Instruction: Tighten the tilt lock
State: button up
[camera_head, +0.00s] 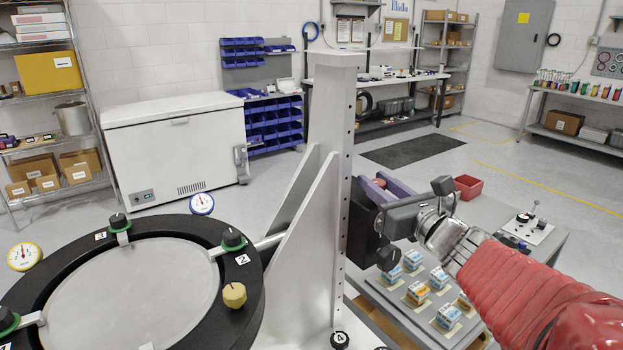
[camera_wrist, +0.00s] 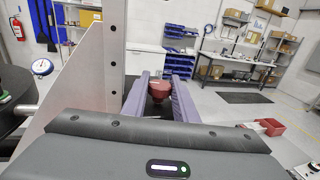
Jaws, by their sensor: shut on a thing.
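The mirror fixture has a round black ring (camera_head: 250,275) around a grey disc (camera_head: 150,290), beside a tall pale upright (camera_head: 330,150) with a row of holes. Numbered black knobs sit on the ring, with a yellow knob (camera_head: 234,295) near label 2. My gripper (camera_head: 371,186) is right of the upright. In the wrist view, my gripper's purple fingers (camera_wrist: 160,84) are shut on a reddish-brown knob (camera_wrist: 158,90).
A grey table (camera_head: 480,215) with several small boxes (camera_head: 418,292), a red bin (camera_head: 468,187) and a small lever panel (camera_head: 527,229) stands under and right of my arm. A white chest freezer (camera_head: 175,150) is behind the fixture. Open floor lies beyond.

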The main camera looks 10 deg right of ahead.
jog(key=shift+r+m+h, duration=0.1)
jog(key=shift+m+h, duration=1.2)
jog(key=shift+h, duration=0.8)
jog(key=o, duration=1.1)
jog(key=shift+w, duration=0.1)
jog(key=shift+c, duration=0.2)
